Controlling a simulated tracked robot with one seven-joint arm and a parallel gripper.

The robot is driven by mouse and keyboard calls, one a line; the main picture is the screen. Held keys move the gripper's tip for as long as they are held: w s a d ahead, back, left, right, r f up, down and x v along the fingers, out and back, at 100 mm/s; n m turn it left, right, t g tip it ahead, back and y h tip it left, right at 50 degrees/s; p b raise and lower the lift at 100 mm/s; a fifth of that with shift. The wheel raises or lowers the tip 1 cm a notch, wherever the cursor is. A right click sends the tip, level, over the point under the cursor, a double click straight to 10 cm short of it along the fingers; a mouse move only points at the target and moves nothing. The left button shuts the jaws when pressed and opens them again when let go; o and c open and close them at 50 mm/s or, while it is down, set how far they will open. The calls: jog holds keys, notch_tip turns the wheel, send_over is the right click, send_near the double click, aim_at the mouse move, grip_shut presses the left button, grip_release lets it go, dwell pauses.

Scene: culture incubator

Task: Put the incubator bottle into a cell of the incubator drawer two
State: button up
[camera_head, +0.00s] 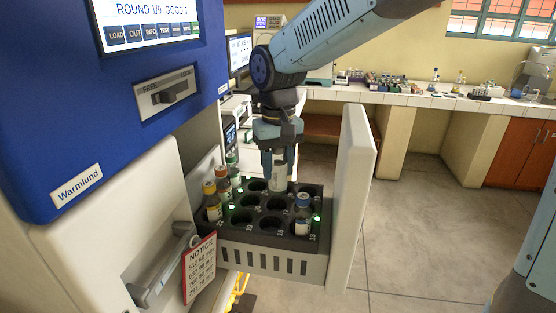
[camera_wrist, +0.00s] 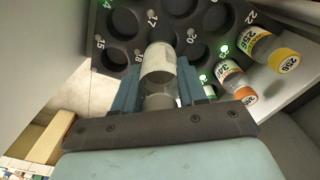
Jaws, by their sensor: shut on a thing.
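My gripper (camera_head: 279,158) points down over the open incubator drawer (camera_head: 270,258) and is shut on a bottle (camera_head: 279,178) with a pale label. In the wrist view the bottle (camera_wrist: 158,65) shows between the two fingers (camera_wrist: 157,88), over the dark rack with numbered round cells. The bottle looks upright above the back middle of the rack; I cannot tell whether its base is inside a cell. Several cells in the middle and front are empty. Green lights glow beside some cells.
A blue-capped bottle (camera_head: 303,212) stands at the front right. The drawer's tall white front panel (camera_head: 352,200) rises on the right. A closed drawer handle (camera_head: 165,272) juts out at lower left.

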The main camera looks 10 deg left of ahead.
aim_at(276, 191)
jog(key=shift+s+a+f, duration=0.1)
jog(key=shift+f, duration=1.35)
jog(key=shift+s+a+f, duration=0.1)
jog(key=shift+f, duration=1.35)
jog(key=shift+f, duration=0.55)
jog(key=o, duration=1.2)
